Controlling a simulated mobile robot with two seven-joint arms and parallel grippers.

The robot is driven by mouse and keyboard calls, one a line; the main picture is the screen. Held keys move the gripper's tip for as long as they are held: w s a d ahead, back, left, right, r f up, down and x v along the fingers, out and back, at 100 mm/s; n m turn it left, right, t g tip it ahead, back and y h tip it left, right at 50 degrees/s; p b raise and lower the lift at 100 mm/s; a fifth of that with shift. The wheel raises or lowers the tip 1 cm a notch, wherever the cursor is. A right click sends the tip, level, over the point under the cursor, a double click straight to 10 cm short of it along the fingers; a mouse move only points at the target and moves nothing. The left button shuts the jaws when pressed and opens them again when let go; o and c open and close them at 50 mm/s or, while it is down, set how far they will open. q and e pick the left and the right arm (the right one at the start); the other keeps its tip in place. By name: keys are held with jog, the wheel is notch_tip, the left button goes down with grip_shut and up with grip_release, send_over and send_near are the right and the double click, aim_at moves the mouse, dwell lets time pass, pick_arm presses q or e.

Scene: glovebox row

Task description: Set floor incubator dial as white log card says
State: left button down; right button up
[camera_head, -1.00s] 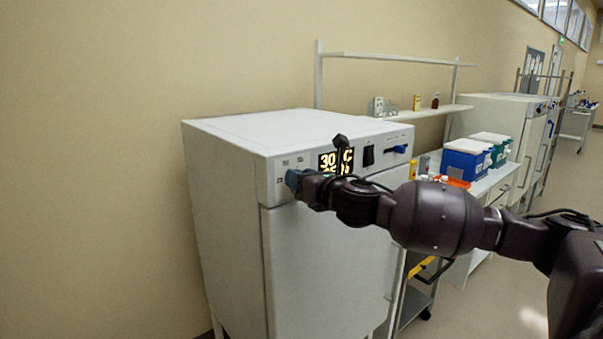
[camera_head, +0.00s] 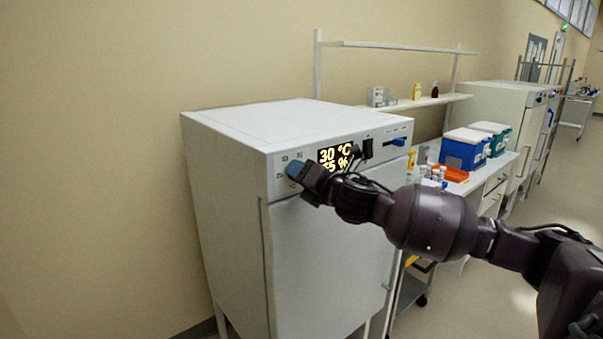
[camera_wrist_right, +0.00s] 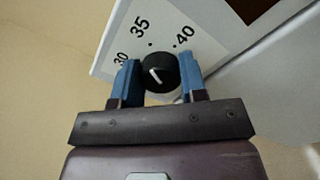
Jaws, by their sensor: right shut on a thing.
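The floor incubator (camera_head: 235,185) is a white cabinet at the left in the head view. Its lit display (camera_head: 335,155) reads 30 °C; the lower line is a percentage, partly covered by my arm. My right gripper (camera_head: 296,171) is at the left end of its front panel. In the right wrist view the black dial (camera_wrist_right: 159,72) with a white pointer line sits between the blue fingertips of my right gripper (camera_wrist_right: 158,82), which is shut on it. Printed 30, 35 and 40 surround the dial; the pointer leans up and left. I see no white log card. My left gripper is out of view.
A black switch (camera_head: 367,149) and a blue handle (camera_head: 399,141) are on the panel right of the display. A bench beyond holds a blue box (camera_head: 463,152), a green box (camera_head: 495,133) and an orange tray (camera_head: 451,173). A shelf (camera_head: 435,101) hangs behind.

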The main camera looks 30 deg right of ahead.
dwell(0.4)
jog(key=o, duration=0.9)
jog(key=shift+o, duration=0.2)
jog(key=s+b, duration=0.2)
jog(key=s, duration=0.8)
jog(key=shift+s+d, duration=0.4)
jog(key=shift+m, duration=0.3)
